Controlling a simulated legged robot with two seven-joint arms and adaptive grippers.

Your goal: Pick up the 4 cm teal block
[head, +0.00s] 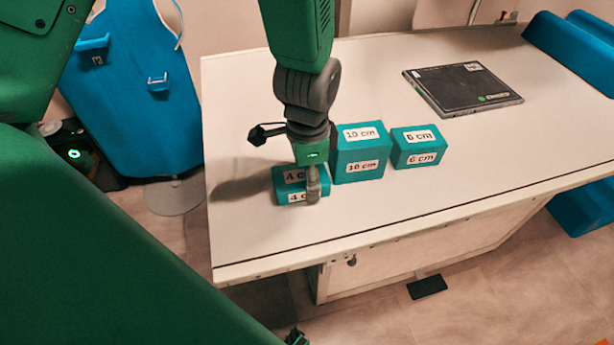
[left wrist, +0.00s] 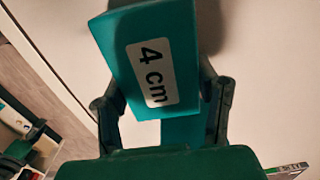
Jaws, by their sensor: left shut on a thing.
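The 4 cm teal block (head: 284,189) is at the left of the white table's top, with white "4 cm" labels on its faces. My left gripper (head: 312,184) comes down over it from above and is shut on it. In the left wrist view the block (left wrist: 118,52) fills the upper middle, with its "4 cm" label facing the camera. The left gripper's fingers (left wrist: 163,104) stand on either side of it there. I cannot tell whether the block touches the tabletop or is slightly above it. My right gripper is not in view.
Right of the held block stand a larger teal 10 cm block (head: 358,151) and a teal 6 cm block (head: 419,158). A dark flat panel (head: 450,98) lies farther back on the white table (head: 480,170). The front right tabletop is clear.

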